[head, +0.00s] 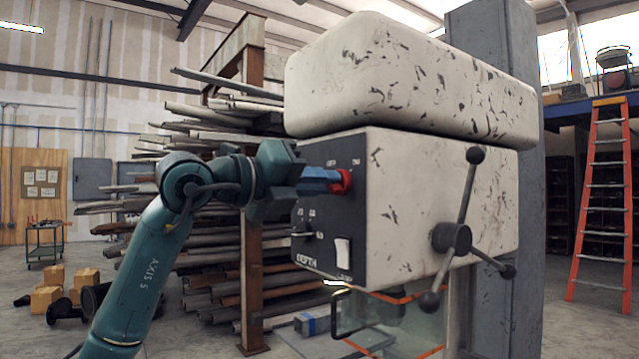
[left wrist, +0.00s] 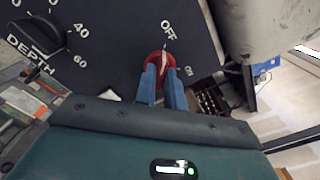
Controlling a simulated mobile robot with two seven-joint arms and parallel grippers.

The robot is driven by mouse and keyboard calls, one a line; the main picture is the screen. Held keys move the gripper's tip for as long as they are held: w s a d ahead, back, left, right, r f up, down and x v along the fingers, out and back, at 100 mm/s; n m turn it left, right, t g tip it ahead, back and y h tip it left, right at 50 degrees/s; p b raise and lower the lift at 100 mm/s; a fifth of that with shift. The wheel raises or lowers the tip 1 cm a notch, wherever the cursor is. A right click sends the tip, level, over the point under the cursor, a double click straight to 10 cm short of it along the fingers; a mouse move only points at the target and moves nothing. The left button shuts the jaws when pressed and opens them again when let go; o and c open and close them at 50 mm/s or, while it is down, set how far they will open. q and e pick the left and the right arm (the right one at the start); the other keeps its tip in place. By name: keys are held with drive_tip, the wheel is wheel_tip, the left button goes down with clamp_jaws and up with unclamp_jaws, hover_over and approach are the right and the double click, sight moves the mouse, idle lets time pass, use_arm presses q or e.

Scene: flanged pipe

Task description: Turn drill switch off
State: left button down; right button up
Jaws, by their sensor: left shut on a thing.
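The drill press head (head: 440,190) is a scuffed cream box with a dark control panel (head: 330,205) on its left face. A red rotary switch (head: 346,181) sits near the panel's upper right corner. It also shows in the left wrist view (left wrist: 160,59), with OFF printed above it and ON to its right. A pale mark on the switch runs roughly upward toward OFF; its exact setting is hard to tell. My left gripper (head: 338,180) is shut on the red switch, its blue fingers on either side and partly covering it. My right gripper is out of view.
A DEPTH dial (left wrist: 38,36) and a white rocker switch (head: 342,252) are on the same panel. A three-armed feed handle (head: 452,238) sticks out to the right. A clear guard (head: 390,318) hangs below. Racked pipes (head: 215,285) stand behind my left arm.

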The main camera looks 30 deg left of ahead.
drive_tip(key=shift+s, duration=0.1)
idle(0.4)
use_arm(q)
drive_tip(key=c, duration=1.9)
unclamp_jaws()
drive_tip(key=o, duration=0.4)
drive_tip(key=shift+s, duration=0.1)
